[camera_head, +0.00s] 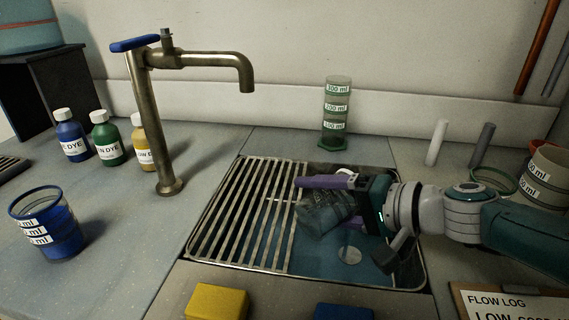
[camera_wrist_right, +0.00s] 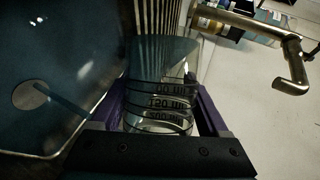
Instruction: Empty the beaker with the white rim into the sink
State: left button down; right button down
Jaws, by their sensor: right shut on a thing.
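My right gripper (camera_head: 325,203) reaches in from the right over the sink (camera_head: 385,275). It is shut on a clear beaker (camera_head: 322,220), which is strongly tilted above the basin beside the slatted rack. In the right wrist view the beaker (camera_wrist_right: 158,105) lies between the purple fingers of the gripper (camera_wrist_right: 160,110), with its ml marks upside down. A small white arc shows by the fingers in the head view, but I cannot clearly tell the rim's colour. I cannot tell whether liquid remains inside. The drain (camera_head: 349,256) is visible below. My left gripper is out of view.
The slatted rack (camera_head: 240,215) covers the sink's left part. A brass tap (camera_head: 155,130) stands to its left, near dye bottles (camera_head: 107,142). A blue-rimmed beaker (camera_head: 48,225) stands at left. A green-based cylinder (camera_head: 336,115) stands behind; yellow (camera_head: 216,302) and blue blocks lie in front.

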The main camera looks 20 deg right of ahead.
jog(key=shift+w+d+f+m+y, duration=0.1)
jog(key=shift+d+f+m+y, duration=0.05)
jog(key=shift+d+m+y, duration=0.2)
dwell(0.6)
jog(key=shift+d+r+m+y, duration=0.1)
jog(key=shift+r+m+y, duration=0.35)
jog(key=shift+m, duration=0.1)
dwell(0.8)
jog(key=shift+f, duration=0.15)
dwell(1.4)
jog(key=shift+a+f+n+h, duration=0.2)
jog(key=shift+f+n+h, duration=0.15)
jog(key=shift+n+h, duration=0.2)
